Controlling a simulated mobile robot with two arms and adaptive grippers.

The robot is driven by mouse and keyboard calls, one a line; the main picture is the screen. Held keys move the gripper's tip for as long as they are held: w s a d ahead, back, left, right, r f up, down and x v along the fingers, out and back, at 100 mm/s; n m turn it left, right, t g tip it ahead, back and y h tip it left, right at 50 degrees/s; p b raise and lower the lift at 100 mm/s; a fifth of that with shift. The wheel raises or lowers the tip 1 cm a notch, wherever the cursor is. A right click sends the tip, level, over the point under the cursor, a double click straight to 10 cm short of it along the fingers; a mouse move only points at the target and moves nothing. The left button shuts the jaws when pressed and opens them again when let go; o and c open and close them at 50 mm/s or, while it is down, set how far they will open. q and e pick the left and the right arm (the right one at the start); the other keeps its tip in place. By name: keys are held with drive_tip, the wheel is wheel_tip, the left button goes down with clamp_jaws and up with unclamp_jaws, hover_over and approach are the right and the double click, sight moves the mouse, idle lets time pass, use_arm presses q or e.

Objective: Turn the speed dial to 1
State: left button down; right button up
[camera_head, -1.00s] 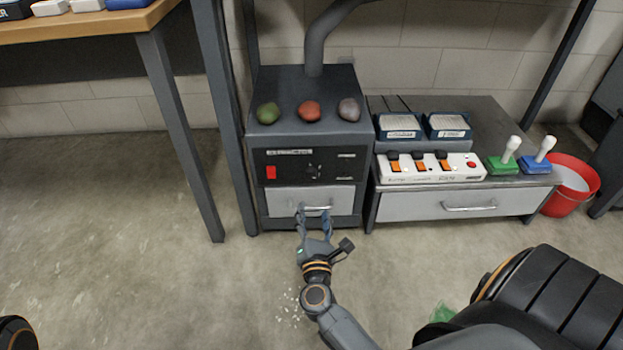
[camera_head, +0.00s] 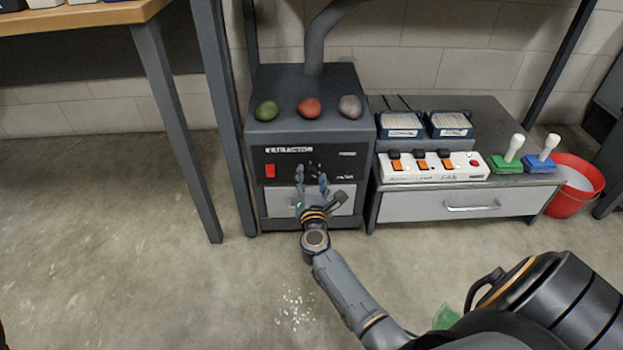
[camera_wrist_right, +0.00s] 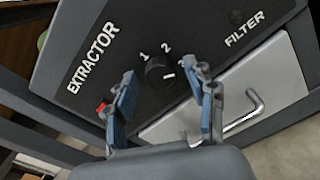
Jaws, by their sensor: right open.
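The extractor (camera_head: 262,215) is a dark box with a front panel, in the middle of the head view. Its black speed dial (camera_wrist_right: 156,74) shows in the right wrist view, with a white pointer mark on its right side. The numbers 1 and 2 are printed above it, and a third mark is partly hidden by a finger. My right gripper (camera_head: 311,178) is open in front of the panel. In the right wrist view its blue-padded fingers (camera_wrist_right: 163,77) are on either side of the dial; I cannot tell whether they touch it. My left gripper is out of view.
A drawer handle (camera_wrist_right: 243,112) juts out below the panel. A red switch (camera_head: 270,171) is left of the dial. Three stones, one reddish (camera_head: 309,108), lie on top. A white switch strip (camera_head: 435,176) and a low drawer unit (camera_head: 412,208) stand at right.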

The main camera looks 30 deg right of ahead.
drive_tip(key=shift+c, duration=0.4)
clamp_jaws()
